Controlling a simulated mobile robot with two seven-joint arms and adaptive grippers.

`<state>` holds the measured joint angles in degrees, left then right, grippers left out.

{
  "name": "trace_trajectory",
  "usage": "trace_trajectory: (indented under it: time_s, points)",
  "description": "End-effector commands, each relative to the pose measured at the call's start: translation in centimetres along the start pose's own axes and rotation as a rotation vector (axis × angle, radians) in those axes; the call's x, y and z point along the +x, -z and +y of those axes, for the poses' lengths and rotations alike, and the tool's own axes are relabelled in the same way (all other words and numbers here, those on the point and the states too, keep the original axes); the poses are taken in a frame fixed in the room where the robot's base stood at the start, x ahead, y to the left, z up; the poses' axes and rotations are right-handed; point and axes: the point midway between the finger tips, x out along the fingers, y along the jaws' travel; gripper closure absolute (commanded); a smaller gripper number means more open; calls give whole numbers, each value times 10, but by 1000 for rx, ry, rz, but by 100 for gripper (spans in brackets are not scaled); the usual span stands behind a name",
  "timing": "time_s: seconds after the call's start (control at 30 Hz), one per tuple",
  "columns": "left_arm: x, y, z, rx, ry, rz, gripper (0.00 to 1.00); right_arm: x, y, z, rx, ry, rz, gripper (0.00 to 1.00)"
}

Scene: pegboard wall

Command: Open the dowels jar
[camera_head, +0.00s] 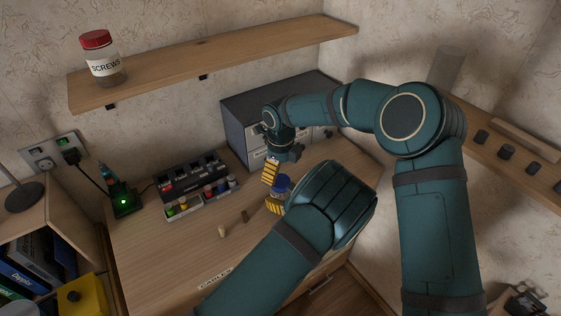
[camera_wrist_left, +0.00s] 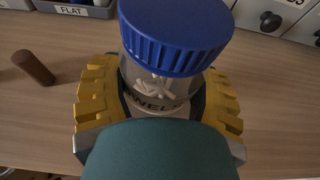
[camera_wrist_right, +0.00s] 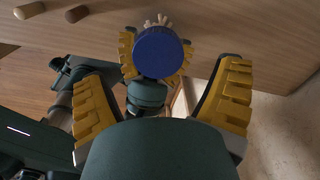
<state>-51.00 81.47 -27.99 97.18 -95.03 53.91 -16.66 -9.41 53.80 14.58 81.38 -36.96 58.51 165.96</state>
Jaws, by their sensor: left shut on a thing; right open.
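The dowels jar (camera_wrist_left: 155,88) is clear with a blue lid, pale pieces inside and a partly hidden label. Its blue lid also shows in the head view (camera_head: 281,184) and from above in the right wrist view (camera_wrist_right: 158,52). The lid is on. My left gripper (camera_head: 279,203) is shut around the jar's body, with yellow fingers on both sides below the lid, as the left wrist view shows. My right gripper (camera_head: 271,171) is open and empty above the jar. In the right wrist view its two fingers (camera_wrist_right: 162,100) stand wide apart, with the lid beyond them.
Two small pegs, one pale (camera_head: 222,230) and one brown (camera_head: 245,216), stand on the desk left of the jar. A rack of coloured items (camera_head: 195,190) and a grey drawer cabinet (camera_head: 245,110) stand behind. A screws jar (camera_head: 100,58) is on the shelf (camera_head: 220,60).

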Motion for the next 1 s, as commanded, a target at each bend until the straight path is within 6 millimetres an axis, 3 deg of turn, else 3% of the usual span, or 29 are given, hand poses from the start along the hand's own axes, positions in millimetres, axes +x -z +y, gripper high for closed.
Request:
trace_trajectory:
  time_s: [0.1, 0.3, 0.67, 0.87, 0.9, 1.0]
  points:
    - [0, -1, 0, -1, 0, -2, 100, 19, 1, 0, -1, -3, 2, 11]
    - [0, -2, 0, -2, 0, -3, 100, 38, 1, 0, -2, -2, 2, 11]
    - [0, -2, 0, -2, 0, -3, 100, 42, 1, 0, -2, -1, 1, 11]
    - [0, -2, 0, -2, 0, -3, 100, 42, 1, 0, -2, 0, 1, 79]
    - [0, -2, 0, -2, 0, -3, 100, 42, 1, 0, -2, 0, 1, 85]
    - [0, -2, 0, -2, 0, -3, 100, 42, 1, -1, -7, 1, 1, 85]
